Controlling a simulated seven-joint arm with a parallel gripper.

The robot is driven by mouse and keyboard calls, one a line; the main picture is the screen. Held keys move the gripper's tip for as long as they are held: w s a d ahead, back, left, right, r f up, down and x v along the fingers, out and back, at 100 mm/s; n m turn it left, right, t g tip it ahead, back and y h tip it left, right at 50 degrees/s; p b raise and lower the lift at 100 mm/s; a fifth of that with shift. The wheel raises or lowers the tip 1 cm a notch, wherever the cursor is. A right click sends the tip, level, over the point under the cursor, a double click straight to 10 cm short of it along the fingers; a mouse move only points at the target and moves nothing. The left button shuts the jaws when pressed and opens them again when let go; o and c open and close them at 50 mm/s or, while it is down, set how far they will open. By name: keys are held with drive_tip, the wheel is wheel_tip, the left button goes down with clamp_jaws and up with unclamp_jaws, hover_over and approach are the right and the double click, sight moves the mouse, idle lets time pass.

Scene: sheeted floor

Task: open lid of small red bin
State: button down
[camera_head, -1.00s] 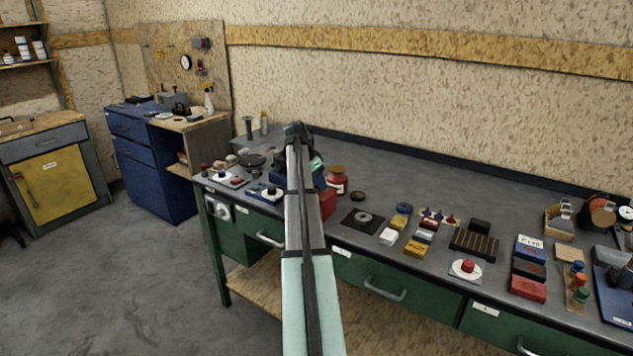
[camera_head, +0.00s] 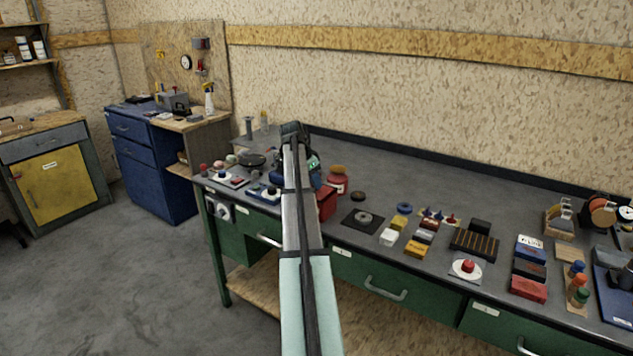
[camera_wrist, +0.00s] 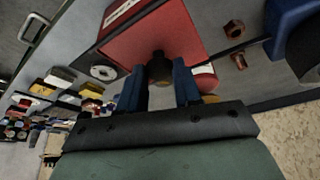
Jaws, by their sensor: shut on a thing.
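The small red bin (camera_head: 327,203) stands on the workbench, partly hidden behind my arm in the head view. In the wrist view the red bin (camera_wrist: 135,40) fills the upper middle, with a white label on its left side. A dark round knob (camera_wrist: 160,70) sticks out from the red face toward me. My gripper (camera_wrist: 159,78) has its two blue fingers on either side of this knob, shut on it. In the head view my arm hides most of the gripper. I cannot tell whether the lid is raised.
A red round container (camera_head: 337,183) stands just right of the bin. A black plate with a grey disc (camera_head: 363,220) lies further right, then several small boxes. The bench's back strip is clear.

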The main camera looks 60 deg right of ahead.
drive_tip(key=w, duration=0.6)
drive_tip(key=shift+w, duration=0.35)
drive_tip(key=c, duration=0.8)
unclamp_jaws()
drive_tip(key=shift+r, duration=0.1)
drive_tip(key=v, duration=1.3)
drive_tip(key=shift+w+a+r, duration=0.1)
drive_tip(key=shift+a+r, duration=0.1)
drive_tip(key=shift+a, duration=0.05)
